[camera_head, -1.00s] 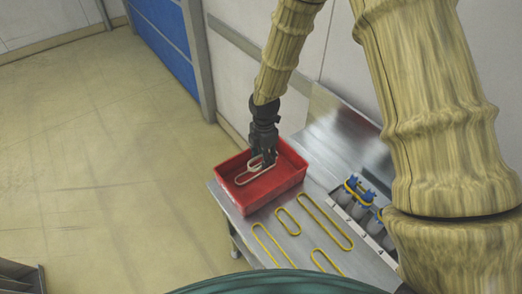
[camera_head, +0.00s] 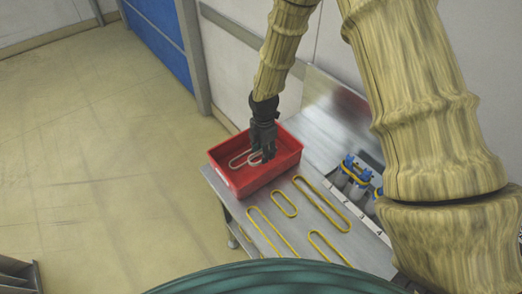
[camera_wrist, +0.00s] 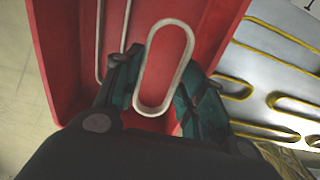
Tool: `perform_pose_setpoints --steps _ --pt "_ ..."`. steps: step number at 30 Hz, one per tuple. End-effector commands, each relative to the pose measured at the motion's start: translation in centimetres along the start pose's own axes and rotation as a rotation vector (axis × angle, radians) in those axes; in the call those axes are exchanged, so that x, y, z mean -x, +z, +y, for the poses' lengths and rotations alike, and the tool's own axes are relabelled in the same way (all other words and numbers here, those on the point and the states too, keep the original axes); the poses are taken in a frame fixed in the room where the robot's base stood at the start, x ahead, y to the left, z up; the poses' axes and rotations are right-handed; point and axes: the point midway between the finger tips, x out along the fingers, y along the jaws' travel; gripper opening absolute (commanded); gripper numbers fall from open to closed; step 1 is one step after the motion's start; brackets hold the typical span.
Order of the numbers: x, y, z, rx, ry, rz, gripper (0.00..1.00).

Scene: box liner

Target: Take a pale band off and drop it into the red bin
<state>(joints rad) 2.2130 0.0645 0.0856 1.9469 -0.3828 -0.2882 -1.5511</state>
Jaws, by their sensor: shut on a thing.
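My gripper (camera_head: 263,155) is inside the red bin (camera_head: 246,187), above its floor, pointing down. It is shut on a short pale band (camera_wrist: 172,21), a closed loop whose near end lies between the two fingers (camera_wrist: 157,97) in the wrist view. A longer pale band (camera_wrist: 99,40) lies in the bin to the left of the held one; it also shows in the head view (camera_head: 236,159). I cannot tell whether the held band touches the bin floor.
The metal table (camera_head: 325,183) carries several yellow bands (camera_head: 283,203) of different lengths to the right of and in front of the bin. A holder with blue-topped posts (camera_head: 352,170) and yellow bands stands at the right.

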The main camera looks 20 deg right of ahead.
Motion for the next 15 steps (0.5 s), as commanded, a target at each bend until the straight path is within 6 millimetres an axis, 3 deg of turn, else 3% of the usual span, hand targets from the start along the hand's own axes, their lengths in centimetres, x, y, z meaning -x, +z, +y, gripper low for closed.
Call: perform_pose_setpoints --steps 15 --pt "-4.2 0.0 0.0 0.001 0.000 -0.001 0.26"
